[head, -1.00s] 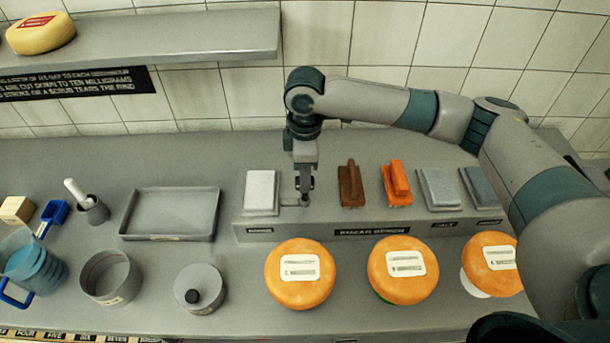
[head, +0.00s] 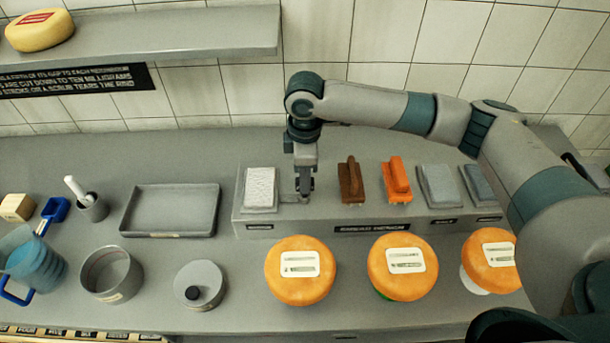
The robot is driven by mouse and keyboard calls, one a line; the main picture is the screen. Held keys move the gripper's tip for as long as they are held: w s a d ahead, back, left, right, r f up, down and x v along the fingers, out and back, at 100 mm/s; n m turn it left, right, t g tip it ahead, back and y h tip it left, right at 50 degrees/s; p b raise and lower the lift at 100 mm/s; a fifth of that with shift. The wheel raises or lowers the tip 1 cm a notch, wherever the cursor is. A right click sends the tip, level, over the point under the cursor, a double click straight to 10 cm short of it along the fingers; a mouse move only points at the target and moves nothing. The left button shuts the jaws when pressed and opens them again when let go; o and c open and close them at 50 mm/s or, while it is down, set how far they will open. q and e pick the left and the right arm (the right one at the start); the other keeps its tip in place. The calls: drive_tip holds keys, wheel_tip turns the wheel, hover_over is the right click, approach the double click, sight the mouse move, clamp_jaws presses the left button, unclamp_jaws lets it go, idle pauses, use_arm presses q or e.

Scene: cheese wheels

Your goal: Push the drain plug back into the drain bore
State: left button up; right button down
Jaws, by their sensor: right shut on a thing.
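My right gripper (head: 304,193) points straight down at the raised grey ledge, just right of the white block. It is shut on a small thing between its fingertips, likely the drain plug. The fingers hide most of it, so its shape and how deep it sits do not show. The drain bore cannot be made out; the ledge around the fingertips looks grey and flat. My left gripper is not in view.
On the ledge (head: 370,222) stand a white block (head: 260,188), a brown brush (head: 350,182), an orange brush (head: 397,182) and grey blocks (head: 438,187). Orange cheese wheels (head: 300,287) line the front. A tray (head: 172,210) and a black-knobbed round pot (head: 205,278) are left.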

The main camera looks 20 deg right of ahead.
drive_tip(key=shift+f, duration=0.8)
drive_tip(key=c, duration=1.6)
unclamp_jaws()
drive_tip(key=shift+r, duration=0.1)
drive_tip(key=shift+r, duration=0.4)
drive_tip(key=shift+r+b, duration=2.85)
drive_tip(key=shift+r, duration=5.4)
drive_tip(key=shift+f, duration=0.1)
